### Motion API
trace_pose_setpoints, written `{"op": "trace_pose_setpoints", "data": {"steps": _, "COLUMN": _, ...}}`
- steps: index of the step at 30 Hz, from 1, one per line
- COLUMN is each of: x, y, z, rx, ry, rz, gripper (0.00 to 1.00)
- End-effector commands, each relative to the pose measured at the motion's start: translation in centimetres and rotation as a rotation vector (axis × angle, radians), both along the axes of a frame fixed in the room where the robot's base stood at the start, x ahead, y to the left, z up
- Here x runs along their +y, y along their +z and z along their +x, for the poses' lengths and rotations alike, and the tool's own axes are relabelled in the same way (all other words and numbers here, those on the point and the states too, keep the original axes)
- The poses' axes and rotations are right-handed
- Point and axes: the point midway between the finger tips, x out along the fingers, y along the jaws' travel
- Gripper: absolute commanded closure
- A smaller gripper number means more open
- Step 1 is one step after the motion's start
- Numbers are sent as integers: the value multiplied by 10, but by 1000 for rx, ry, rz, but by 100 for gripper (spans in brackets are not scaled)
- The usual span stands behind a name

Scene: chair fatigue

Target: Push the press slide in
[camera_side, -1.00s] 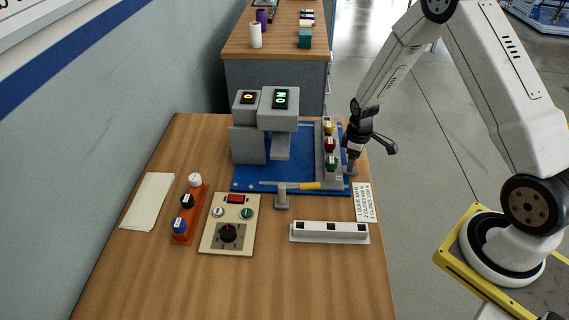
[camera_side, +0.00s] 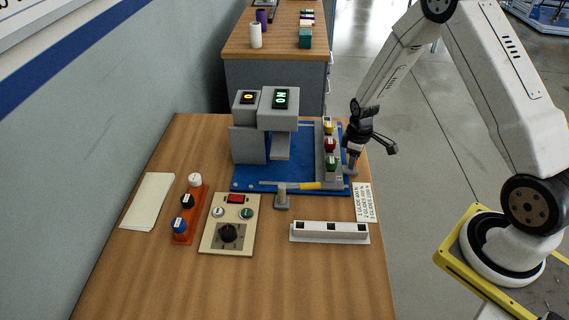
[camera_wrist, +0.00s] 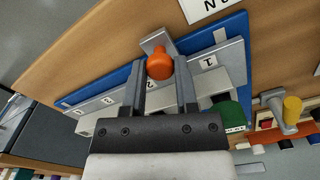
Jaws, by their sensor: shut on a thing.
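The grey press (camera_side: 280,118) stands on a blue base plate (camera_side: 245,180), with a lit green display and a lit orange one. The press slide appears to be the long grey lettered bar (camera_wrist: 205,75) along the plate's right side, also in the side view (camera_side: 319,150). An orange knob (camera_wrist: 160,67) on a small grey bracket sits beside the bar. My gripper (camera_wrist: 160,72) is shut on this knob, one finger on each side. In the side view my gripper (camera_side: 351,172) points down at the plate's right edge; the knob is hidden there.
Yellow, red and green (camera_side: 331,162) pieces stand left of my gripper. A yellow-handled lever (camera_side: 310,185) lies at the front. A control box (camera_side: 215,242), an orange rack (camera_side: 181,237), a white block strip (camera_side: 330,237) and a label card (camera_side: 364,203) are nearby. Floor lies right of the table.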

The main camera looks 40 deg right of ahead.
Motion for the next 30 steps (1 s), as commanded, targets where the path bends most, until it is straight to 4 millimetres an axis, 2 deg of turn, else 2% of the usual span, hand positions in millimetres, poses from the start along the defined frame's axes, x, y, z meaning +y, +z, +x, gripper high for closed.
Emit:
{"op": "trace_pose_setpoints", "data": {"steps": 25, "x": 0, "y": 1, "z": 0, "rx": 0, "ry": 1, "rz": -1, "gripper": 100}}
{"op": "trace_pose_setpoints", "data": {"steps": 30, "x": 7, "y": 0, "z": 8, "rx": 0, "ry": 2, "rz": 0, "gripper": 100}}
